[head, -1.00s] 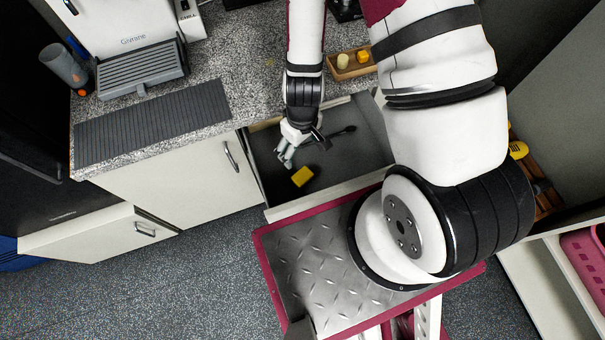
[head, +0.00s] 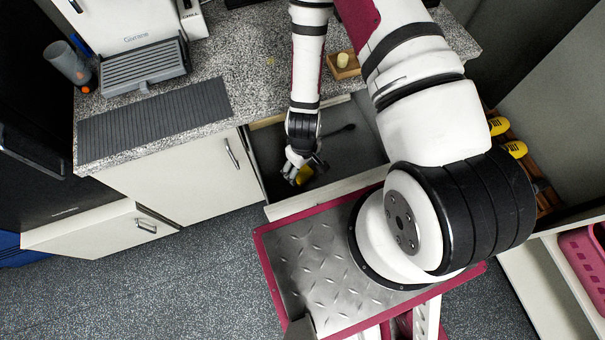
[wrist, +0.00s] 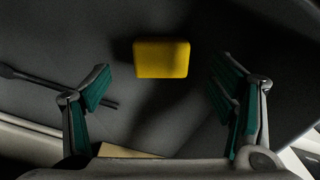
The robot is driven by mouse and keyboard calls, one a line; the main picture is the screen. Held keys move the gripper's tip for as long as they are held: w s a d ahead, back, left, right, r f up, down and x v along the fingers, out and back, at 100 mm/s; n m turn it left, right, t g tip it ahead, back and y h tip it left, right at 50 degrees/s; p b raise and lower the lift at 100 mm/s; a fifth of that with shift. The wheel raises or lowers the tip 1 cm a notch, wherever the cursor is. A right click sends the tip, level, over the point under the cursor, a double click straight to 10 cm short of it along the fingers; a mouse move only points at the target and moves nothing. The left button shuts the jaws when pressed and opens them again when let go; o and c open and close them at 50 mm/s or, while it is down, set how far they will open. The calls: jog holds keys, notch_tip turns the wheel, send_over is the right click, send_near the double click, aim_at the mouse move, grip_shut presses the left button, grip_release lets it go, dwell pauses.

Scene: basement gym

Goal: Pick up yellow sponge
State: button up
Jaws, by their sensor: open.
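The yellow sponge (wrist: 161,59) lies on the dark floor of an open drawer. In the wrist view it sits ahead of my open fingers, roughly midway between them and a little beyond their tips. My gripper (wrist: 165,88) is open and empty, with green pads on its fingers. In the head view my gripper (head: 296,174) is down in the drawer, over the sponge (head: 306,174), and hides part of it. I cannot tell the exact height of the fingers above the sponge.
The drawer's front wall (head: 325,189) stands close to my gripper. A dark long-handled utensil (head: 340,130) lies farther back in the drawer. The counter (head: 240,75) overhangs behind, with a wooden tray (head: 345,70) on it.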

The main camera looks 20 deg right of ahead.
aim_at(302, 173)
jog(key=shift+w+a+f+p, duration=0.1)
jog(key=shift+f+p, duration=0.1)
jog(key=shift+f, duration=1.1)
jog(key=shift+a+f+p, duration=0.1)
jog(key=shift+f+p, duration=0.05)
jog(key=shift+f, duration=1.15)
jog(key=shift+d, duration=0.1)
jog(key=shift+c, duration=0.6)
jog(key=c, duration=0.8)
jog(key=shift+c, duration=0.2)
jog(key=shift+r, duration=0.1)
notch_tip(302, 173, up, 9)
jog(key=shift+r+b, duration=0.1)
jog(key=shift+b, duration=0.3)
jog(key=shift+r, duration=0.3)
jog(key=shift+c, duration=0.9)
